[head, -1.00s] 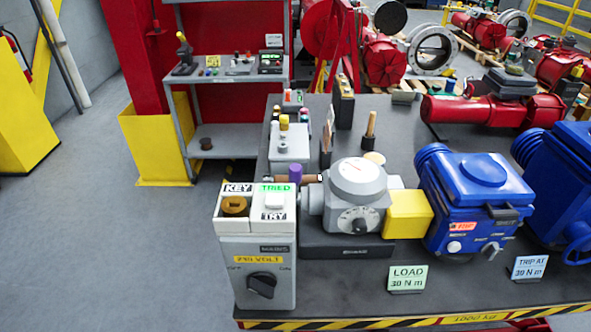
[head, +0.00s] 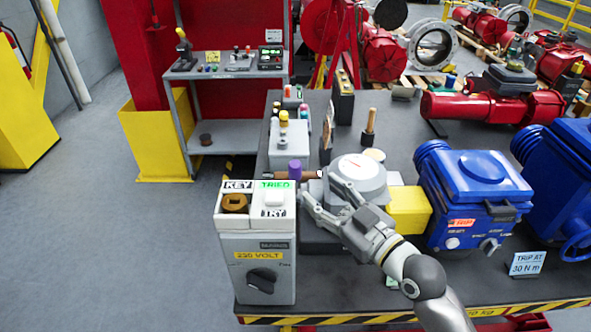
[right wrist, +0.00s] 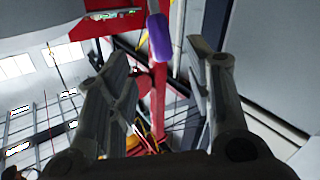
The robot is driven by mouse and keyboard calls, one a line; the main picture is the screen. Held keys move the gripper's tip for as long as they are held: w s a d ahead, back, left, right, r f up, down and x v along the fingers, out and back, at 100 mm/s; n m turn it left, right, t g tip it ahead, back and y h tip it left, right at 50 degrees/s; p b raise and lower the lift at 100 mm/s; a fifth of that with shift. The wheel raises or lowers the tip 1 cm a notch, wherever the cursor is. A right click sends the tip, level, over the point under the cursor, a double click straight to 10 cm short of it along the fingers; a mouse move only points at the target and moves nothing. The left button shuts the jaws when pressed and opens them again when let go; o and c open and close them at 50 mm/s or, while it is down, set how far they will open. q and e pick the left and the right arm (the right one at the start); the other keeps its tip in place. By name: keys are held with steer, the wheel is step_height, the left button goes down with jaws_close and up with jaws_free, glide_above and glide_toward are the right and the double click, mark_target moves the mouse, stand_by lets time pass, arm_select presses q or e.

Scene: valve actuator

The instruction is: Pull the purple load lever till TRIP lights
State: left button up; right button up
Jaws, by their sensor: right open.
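My right gripper (head: 316,186) is open and empty in front of the grey actuator, just right of and nearer than the purple grip. It is apart from it, fingers pointing toward upper left. The right wrist view shows both fingers spread (right wrist: 160,62). No lamp marked TRIP can be made out. My left gripper is out of view.
A grey switch box (head: 262,262) with KEY and TRIED labels stands close left of my gripper. A yellow block (head: 408,210) and a blue actuator (head: 475,200) are to the right. A TRIP AT 30 N m card (head: 527,263) stands at the front. Small parts stand behind.

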mark_target(300, 175)
steer(key=p+x, duration=0.2)
steer(key=x, duration=0.8)
steer(key=shift+a, duration=0.1)
jaws_close()
